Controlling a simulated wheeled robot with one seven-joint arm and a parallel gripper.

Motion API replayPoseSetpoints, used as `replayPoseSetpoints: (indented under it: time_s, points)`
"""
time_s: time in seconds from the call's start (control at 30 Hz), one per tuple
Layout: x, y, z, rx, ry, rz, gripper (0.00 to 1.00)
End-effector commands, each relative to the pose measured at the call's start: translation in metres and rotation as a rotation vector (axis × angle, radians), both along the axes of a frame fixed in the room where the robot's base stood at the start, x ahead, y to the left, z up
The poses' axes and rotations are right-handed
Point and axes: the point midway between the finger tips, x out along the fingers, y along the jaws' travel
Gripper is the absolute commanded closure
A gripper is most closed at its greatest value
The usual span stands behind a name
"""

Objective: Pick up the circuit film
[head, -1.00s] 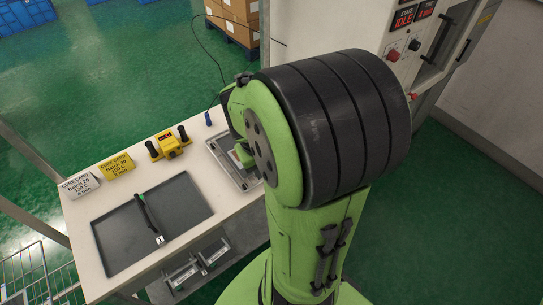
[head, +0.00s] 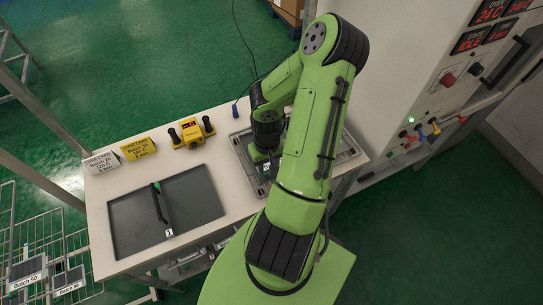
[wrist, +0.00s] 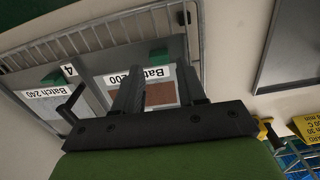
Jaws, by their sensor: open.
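In the wrist view a brown patch (wrist: 161,94), possibly the circuit film, shows beside a white "Batch 200" label (wrist: 137,76). It lies in the grey metal frame tray (wrist: 189,22); whether it is the film I cannot tell for sure. A second white label (wrist: 45,93), reading "Batch 240", lies to its left, and green tabs show near both. My gripper (wrist: 160,85) is open and empty, with its dark fingers either side of the brown patch in the picture. In the head view my arm hides much of the frame tray (head: 349,154).
A dark tray (head: 205,200) with a black-handled item (head: 160,208) lies left on the white table (head: 100,200). White (head: 101,160) and yellow (head: 138,147) cure cards and a yellow device (head: 191,133) stand behind. The control cabinet (head: 400,60) is at right.

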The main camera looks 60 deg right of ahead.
Motion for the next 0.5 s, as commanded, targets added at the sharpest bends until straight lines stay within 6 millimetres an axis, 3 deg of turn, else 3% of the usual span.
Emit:
replayPoseSetpoints:
  time_s: [0.2,0.47,0.5]
  points:
    - [-0.003,0.002,-0.036,0.006,0.001,-0.001,0.6]
    - [-0.003,0.001,-0.039,0.001,0.0,0.0,0.6]
    - [-0.003,0.001,-0.039,0.001,0.0,-0.001,0.66]
